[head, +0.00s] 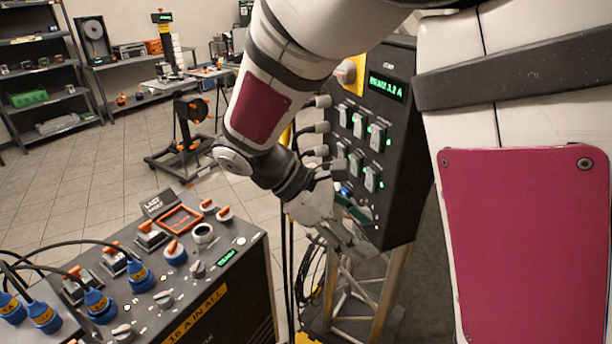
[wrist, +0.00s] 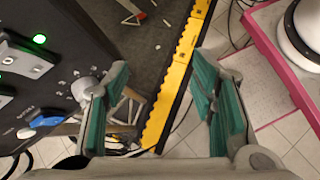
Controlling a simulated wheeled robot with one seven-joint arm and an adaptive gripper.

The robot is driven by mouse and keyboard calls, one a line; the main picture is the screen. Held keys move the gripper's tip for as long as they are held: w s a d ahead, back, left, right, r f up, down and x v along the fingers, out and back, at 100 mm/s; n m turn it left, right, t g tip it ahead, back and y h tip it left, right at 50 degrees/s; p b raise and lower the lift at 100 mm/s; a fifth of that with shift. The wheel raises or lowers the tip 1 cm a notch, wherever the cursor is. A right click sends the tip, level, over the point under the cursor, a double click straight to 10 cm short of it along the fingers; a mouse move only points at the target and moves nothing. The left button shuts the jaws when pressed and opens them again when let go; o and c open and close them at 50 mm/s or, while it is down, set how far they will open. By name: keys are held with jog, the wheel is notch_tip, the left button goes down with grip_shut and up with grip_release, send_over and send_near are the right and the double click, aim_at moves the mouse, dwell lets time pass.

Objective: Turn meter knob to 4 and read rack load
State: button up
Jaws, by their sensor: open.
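The black rack box (head: 400,150) stands on a truss at the centre right of the head view. Its green display (head: 386,87) seems to end in "3.2 A"; the first word is unclear. A grey round knob (wrist: 84,88) is on the panel in the wrist view, beside my left finger; I cannot tell whether they touch. No pointer or number on it is readable. A blue knob or plug (wrist: 47,119) sits lower on the same panel. My gripper (wrist: 161,65) is open and empty, its teal pads wide apart. In the head view my gripper (head: 352,228) is at the box's lower front.
Several lit switches (head: 359,125) and grey plugs (head: 315,128) are on the box. A black console (head: 235,290) with blue plugs, knobs and cables stands at the lower left. A yellow-edged dark mat (wrist: 160,120) lies below my gripper. Shelves (head: 40,70) stand far behind.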

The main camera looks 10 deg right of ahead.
jog(key=w+a+f+n+t+h, duration=0.1)
jog(key=w+a+f+n+h, duration=0.2)
jog(key=w+a+n+h, duration=0.1)
jog(key=n+t+h+p, duration=0.1)
jog(key=n+t+h, duration=0.3)
jog(key=n+h, duration=0.1)
send_near(355, 220)
jog(key=d+p, duration=0.1)
jog(key=d, duration=0.2)
jog(key=w+d+p, duration=0.1)
jog(key=d, duration=0.5)
jog(key=shift+w+d+r+p, duration=0.15)
jog(key=shift+d+p, duration=0.2)
jog(key=shift+p, duration=0.05)
jog(key=c, duration=1.2)
